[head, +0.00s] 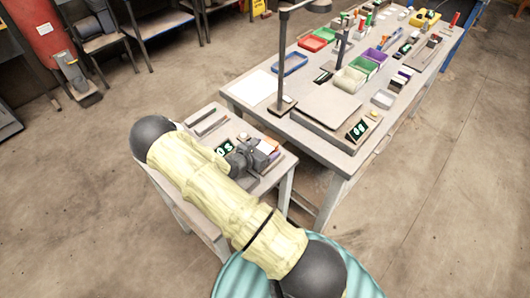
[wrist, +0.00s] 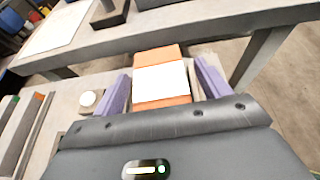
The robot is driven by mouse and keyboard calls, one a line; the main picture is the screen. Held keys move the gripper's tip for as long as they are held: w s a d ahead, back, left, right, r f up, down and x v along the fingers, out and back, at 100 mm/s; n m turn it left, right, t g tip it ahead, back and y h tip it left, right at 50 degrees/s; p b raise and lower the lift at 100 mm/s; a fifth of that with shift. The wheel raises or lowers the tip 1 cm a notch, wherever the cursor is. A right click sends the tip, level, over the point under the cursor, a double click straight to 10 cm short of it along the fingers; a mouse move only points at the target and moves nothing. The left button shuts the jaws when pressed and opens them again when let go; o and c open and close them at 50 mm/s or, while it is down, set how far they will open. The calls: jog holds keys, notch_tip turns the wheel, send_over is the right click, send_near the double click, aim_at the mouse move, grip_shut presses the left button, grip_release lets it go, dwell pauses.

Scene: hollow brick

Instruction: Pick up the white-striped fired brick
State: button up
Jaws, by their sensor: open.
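The white-striped fired brick (wrist: 160,80) is orange with a broad white band across its middle. In the wrist view it lies between the two purple fingers of my gripper (wrist: 164,86), with a narrow gap on each side. My gripper is open, and its dark body hides the brick's near end. In the head view my gripper (head: 266,152) is low over the small side table, and its body and fingers hide most of the brick there.
The long workbench (head: 330,143) beyond carries a lamp stand, a grey slab (head: 335,104) and several coloured trays. Floor right of the bench is clear.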

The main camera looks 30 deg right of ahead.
aim_at(265, 147)
jog(key=c, duration=1.2)
jog(key=shift+c, duration=0.2)
jog(key=shift+r, duration=0.15)
notch_tip(265, 147, up, 10)
jog(key=shift+f+b, duration=0.1)
jog(key=shift+b, duration=0.65)
